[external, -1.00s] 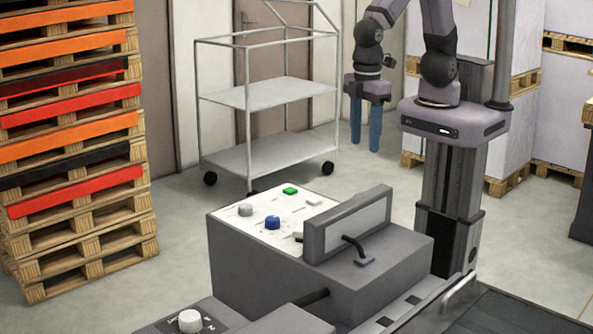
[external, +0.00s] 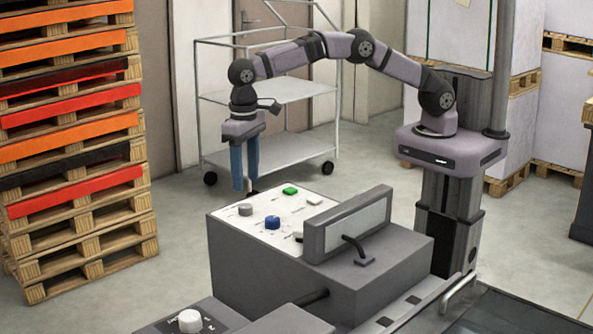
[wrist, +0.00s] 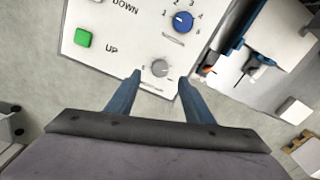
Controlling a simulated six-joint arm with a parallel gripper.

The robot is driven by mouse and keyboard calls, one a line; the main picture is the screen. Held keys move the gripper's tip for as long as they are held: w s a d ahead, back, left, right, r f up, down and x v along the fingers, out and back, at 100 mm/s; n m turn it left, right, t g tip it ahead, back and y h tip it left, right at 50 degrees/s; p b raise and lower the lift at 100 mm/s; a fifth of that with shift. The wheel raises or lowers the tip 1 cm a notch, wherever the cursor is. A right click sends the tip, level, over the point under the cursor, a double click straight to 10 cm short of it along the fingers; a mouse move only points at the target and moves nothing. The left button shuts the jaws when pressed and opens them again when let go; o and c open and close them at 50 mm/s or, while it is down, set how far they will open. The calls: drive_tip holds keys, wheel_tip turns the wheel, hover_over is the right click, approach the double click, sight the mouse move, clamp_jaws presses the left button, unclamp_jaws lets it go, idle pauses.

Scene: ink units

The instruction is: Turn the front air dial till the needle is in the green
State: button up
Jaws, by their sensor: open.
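A grey dial (external: 245,210) stands on the white top panel (external: 262,236) of the grey unit, near its left corner. A blue dial (external: 272,223) with numbers around it sits nearby. I cannot read which one is labelled front air, and no needle or green zone can be made out. My gripper (external: 244,191) points down, open and empty, above and slightly behind the grey dial. In the wrist view, the grey dial (wrist: 160,67) shows just beyond the gap between my fingertips (wrist: 160,79), apart from them; the blue dial (wrist: 182,22) lies farther up.
A green UP button (external: 290,190) and a white DOWN button (external: 314,198) share the panel. A raised grey display housing (external: 318,236) stands to the right. A white knob (external: 190,321) sits on a lower front box.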

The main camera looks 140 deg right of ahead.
sight(245, 205)
drive_tip(key=shift+w+d+f, duration=0.1)
drive_tip(key=shift+d, duration=0.15)
drive_tip(key=shift+f+p, duration=1.3)
drive_tip(key=shift+f, duration=2.35)
drive_tip(key=c, duration=1)
